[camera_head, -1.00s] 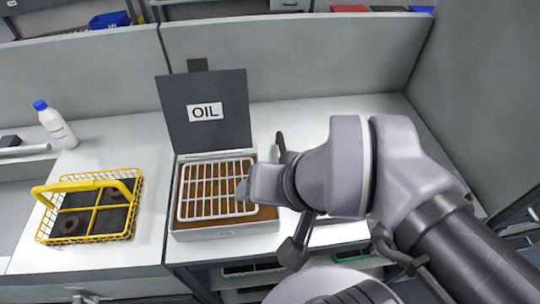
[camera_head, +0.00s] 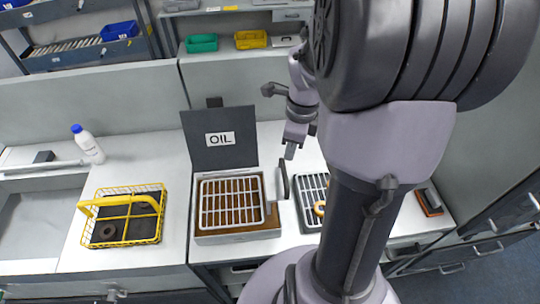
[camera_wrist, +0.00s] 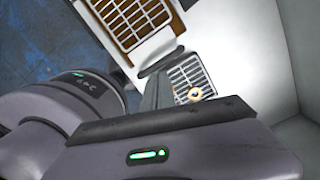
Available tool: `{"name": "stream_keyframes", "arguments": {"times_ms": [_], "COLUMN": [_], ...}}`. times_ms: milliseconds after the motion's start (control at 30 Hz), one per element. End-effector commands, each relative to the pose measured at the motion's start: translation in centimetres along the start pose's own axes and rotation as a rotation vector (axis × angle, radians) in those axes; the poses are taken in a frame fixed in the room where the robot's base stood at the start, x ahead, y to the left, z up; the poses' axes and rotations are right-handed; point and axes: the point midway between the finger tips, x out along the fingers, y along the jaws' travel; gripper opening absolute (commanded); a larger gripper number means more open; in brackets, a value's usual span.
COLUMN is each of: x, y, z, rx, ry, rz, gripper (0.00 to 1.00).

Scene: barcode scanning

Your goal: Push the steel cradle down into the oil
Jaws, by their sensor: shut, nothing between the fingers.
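The steel cradle (camera_head: 232,196) is a pale wire grid over the brown oil (camera_head: 271,218) in the open metal box (camera_head: 238,236). The lid marked OIL (camera_head: 219,150) stands up behind it. The grid shows whole near the top of the box; its depth against the oil is hard to judge. The wrist view also shows part of the cradle (camera_wrist: 135,20).
A yellow wire basket (camera_head: 126,216) with dark round parts sits left of the box. A white bottle (camera_head: 88,145) stands behind it. Right of the box is another rack (camera_head: 312,188) with an orange ring (camera_head: 319,208), partly behind my arm. Partition walls close the back.

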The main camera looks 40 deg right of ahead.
Motion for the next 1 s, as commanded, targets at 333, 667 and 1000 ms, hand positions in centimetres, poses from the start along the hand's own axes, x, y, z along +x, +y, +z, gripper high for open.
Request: {"name": "stream_keyframes", "arguments": {"times_ms": [333, 667, 1000], "x": [2.2, 6.7, 7.0], "y": [0.1, 0.1, 0.1], "z": [0.0, 0.0, 0.1], "rx": [-0.003, -0.005, -0.004], "ry": [0.0, 0.0, 0.0], "rz": [0.001, 0.001, 0.0], "gripper": [0.0, 0.0, 0.0]}}
